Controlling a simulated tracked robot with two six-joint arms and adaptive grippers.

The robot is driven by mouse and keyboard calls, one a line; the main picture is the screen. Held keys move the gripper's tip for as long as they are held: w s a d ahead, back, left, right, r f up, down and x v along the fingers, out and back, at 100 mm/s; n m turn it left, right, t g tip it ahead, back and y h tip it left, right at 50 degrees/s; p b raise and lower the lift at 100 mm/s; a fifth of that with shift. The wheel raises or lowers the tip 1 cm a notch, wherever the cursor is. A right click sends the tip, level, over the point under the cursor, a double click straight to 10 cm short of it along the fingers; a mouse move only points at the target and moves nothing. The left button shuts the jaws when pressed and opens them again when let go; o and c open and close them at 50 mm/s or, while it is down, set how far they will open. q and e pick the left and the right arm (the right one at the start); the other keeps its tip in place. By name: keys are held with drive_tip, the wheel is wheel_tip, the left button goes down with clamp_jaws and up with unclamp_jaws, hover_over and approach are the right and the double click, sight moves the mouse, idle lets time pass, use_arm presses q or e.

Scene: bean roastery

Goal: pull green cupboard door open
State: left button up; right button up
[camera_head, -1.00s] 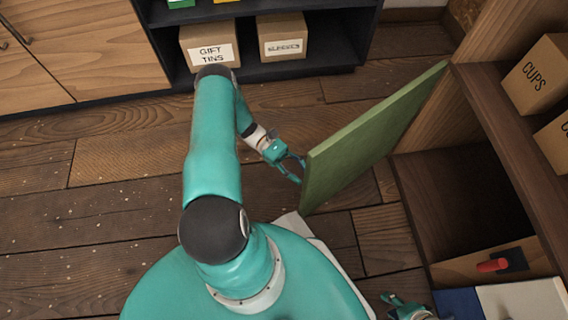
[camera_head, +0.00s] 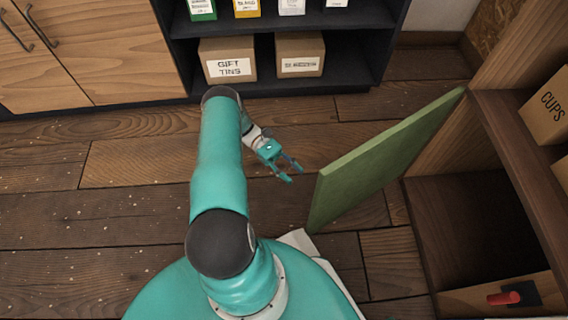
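The green cupboard door (camera_head: 385,157) stands swung open, its hinge side at the right by the wooden cupboard (camera_head: 455,155). The cupboard's inside shows to the right of the door. My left gripper (camera_head: 291,174) is to the left of the door's free edge, apart from it, with its fingers spread and nothing between them. My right gripper is not in the picture. The door's handle cannot be made out.
A dark shelf (camera_head: 345,82) at the back holds a gift tins box (camera_head: 228,60), another box (camera_head: 299,55) and several bags. A cups box (camera_head: 549,112) sits on the right. A red-handled thing (camera_head: 503,298) is at lower right. The plank floor at left is clear.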

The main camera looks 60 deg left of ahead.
use_arm(q)
drive_tip(key=shift+v, duration=1.95)
